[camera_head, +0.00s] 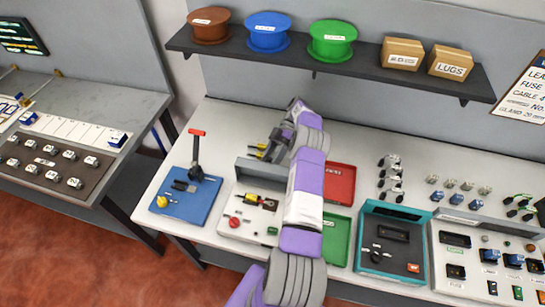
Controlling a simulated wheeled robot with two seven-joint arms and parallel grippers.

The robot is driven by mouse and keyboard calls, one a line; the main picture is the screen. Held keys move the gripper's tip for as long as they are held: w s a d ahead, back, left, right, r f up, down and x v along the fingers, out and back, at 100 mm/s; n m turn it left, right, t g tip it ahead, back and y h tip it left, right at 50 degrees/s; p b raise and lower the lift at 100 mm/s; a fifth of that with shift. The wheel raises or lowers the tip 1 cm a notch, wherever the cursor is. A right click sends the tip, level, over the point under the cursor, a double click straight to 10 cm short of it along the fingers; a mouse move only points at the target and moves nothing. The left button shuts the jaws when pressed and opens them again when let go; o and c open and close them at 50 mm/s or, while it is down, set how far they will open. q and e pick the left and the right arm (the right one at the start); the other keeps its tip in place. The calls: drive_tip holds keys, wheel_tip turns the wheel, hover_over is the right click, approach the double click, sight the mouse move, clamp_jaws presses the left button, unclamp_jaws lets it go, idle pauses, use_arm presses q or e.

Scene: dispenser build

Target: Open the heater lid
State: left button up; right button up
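My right gripper (256,151), at the end of the purple and grey arm, is above the bench near the back edge of a white unit. My arm hides the unit's right side. My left gripper is out of view.
A blue base (183,209) with a red-handled lever stands left. A red tray (341,184), green tray (337,240) and teal box (366,255) lie right. Above is a shelf (345,73) with spools and cartons. Bare bench (225,125) lies behind the gripper.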

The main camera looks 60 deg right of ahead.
drive_tip(key=shift+w+r, duration=0.1)
drive_tip(key=shift+r, duration=0.1)
wheel_tip(320, 180, up, 10)
drive_tip(key=p, duration=0.6)
drive_tip(key=shift+p, duration=0.4)
drive_tip(key=shift+f, duration=0.15)
